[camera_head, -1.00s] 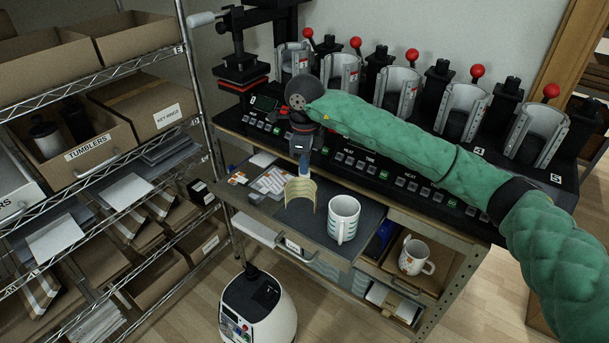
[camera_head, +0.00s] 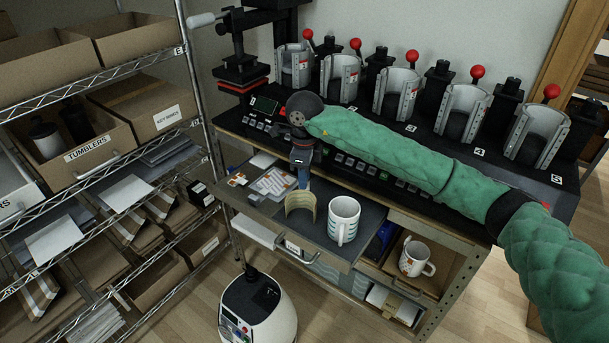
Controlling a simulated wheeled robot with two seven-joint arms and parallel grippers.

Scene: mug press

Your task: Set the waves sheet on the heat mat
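A curved, cream-coloured sheet (camera_head: 300,208), which I take to be the waves sheet, stands out below my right gripper over the pull-out shelf. No wave print can be made out on it. My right gripper (camera_head: 304,180) points down at its upper edge and appears shut on it; the fingertips are small and partly hidden. A dark grey mat (camera_head: 372,222), probably the heat mat, covers the shelf below. I cannot tell whether the sheet's lower edge touches it. My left gripper is out of view.
A white mug with teal waves (camera_head: 343,218) stands on the mat right of the sheet. Flat sheets (camera_head: 273,182) lie at left. Another mug (camera_head: 416,259) is in a lower-right bin. Numbered mug presses (camera_head: 396,92) line the bench behind; a shelf rack is at left.

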